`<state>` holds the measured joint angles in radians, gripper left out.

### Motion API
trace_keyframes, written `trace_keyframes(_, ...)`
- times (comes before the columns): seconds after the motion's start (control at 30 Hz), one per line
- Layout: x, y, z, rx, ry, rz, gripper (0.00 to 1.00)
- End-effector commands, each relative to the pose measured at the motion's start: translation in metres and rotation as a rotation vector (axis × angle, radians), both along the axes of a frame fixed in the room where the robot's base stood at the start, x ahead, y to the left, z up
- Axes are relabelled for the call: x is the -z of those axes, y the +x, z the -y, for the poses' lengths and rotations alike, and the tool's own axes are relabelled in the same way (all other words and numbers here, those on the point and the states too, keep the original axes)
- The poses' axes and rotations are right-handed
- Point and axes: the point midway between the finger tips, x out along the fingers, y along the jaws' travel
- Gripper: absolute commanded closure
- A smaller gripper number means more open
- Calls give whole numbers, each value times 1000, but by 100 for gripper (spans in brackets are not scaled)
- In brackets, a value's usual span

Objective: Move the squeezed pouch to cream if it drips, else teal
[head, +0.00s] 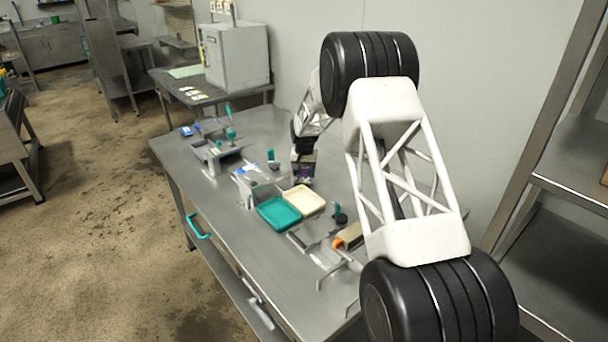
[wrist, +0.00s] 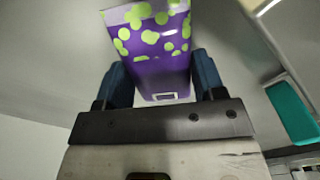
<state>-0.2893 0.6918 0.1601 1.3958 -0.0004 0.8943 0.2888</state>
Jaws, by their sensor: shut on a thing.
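My gripper (wrist: 160,85) is shut on a purple pouch with green spots (wrist: 155,45), which sits between its two blue fingers in the wrist view. In the head view the pouch (head: 303,172) shows as a small dark purple shape under the wrist, above the steel table behind the trays. The teal tray (head: 279,214) and the cream tray (head: 304,201) lie side by side on the table, and both look empty. A teal shape, probably the teal tray (wrist: 292,112), shows at the right of the wrist view. I cannot make out any drip from the pouch.
Metal fixtures with teal knobs (head: 228,135) stand at the far left of the steel table (head: 185,165). A grey bracket with an orange-ended piece (head: 349,238) is right of the trays. A grey box unit (head: 236,56) stands on a bench behind.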

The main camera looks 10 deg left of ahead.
Motion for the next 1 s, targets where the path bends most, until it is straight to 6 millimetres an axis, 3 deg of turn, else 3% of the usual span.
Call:
trace_keyframes(0.23,-28,-2,1,0,0,1,66)
trace_keyframes(1.0,-37,-104,30,0,0,0,66)
